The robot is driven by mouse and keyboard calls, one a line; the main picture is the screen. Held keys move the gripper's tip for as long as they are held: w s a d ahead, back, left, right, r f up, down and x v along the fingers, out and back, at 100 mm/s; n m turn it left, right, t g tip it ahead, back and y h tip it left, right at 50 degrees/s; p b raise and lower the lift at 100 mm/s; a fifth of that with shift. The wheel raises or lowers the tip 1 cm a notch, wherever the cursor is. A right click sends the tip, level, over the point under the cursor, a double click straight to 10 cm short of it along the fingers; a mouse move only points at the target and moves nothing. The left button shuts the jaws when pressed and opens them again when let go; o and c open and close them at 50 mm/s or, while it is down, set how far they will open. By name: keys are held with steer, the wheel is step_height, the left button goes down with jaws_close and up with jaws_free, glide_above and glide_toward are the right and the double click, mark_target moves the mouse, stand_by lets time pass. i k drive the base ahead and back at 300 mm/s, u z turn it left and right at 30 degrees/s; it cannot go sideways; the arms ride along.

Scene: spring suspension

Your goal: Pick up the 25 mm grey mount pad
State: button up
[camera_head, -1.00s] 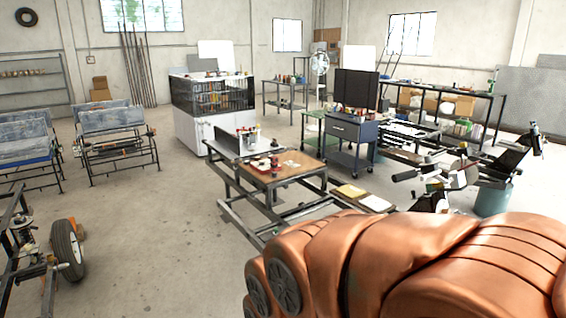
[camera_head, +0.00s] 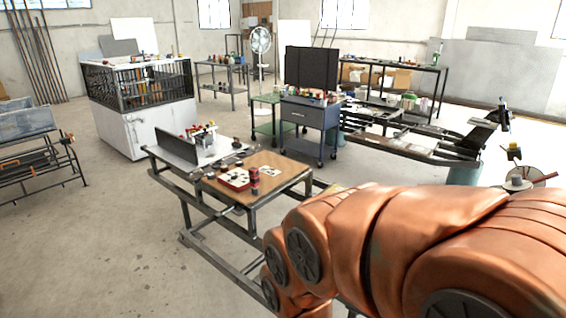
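I cannot make out the 25 mm grey mount pad; the small parts in view are too small to tell apart. A workbench with a brown top (camera_head: 292,173) stands near the middle. On it are a red tray (camera_head: 234,181) with small pale pieces, a small red and black stack (camera_head: 255,183) and a pale card with dark marks (camera_head: 270,171). Several small metal parts lie towards the bench's back left. My copper-coloured arm fills the lower right, past the bench's near right corner. My gripper does not show.
A white cabinet with a dark cage (camera_head: 128,135) stands behind the bench. A blue tool trolley (camera_head: 303,117) is behind it to the right. A long low metal frame (camera_head: 425,150) runs at the right. The floor at lower left is clear.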

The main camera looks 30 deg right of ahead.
mark_target(210, 176)
steer(key=z, duration=0.45)
steer(key=i, duration=1.7)
steer(key=z, duration=0.4)
